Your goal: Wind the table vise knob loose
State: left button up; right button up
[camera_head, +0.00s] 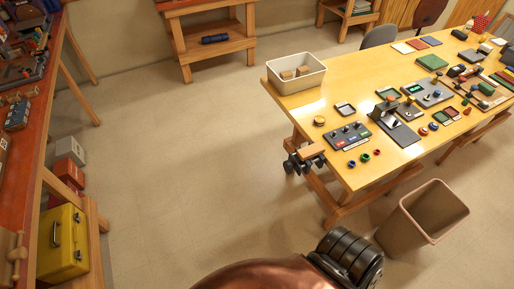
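The table vise (311,158) is clamped at the left front edge of the yellow wooden table (352,92). It has a dark body and an orange-brown wooden piece beside it. Dark round parts show at its lower left, but they are too small to tell which one is the knob. Neither of my grippers is in view. Only a copper and black part of my own body shows at the bottom edge, well below the vise and apart from it.
A white bin with blocks (296,85) and several small devices stand on the table. A beige waste bin (408,222) stands on the floor at its front. A red-topped bench (52,100) and a yellow case (62,243) are at left. The middle floor is clear.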

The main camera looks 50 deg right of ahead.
aim_at(288, 166)
jog(key=i, duration=2.05)
jog(key=z, duration=3.65)
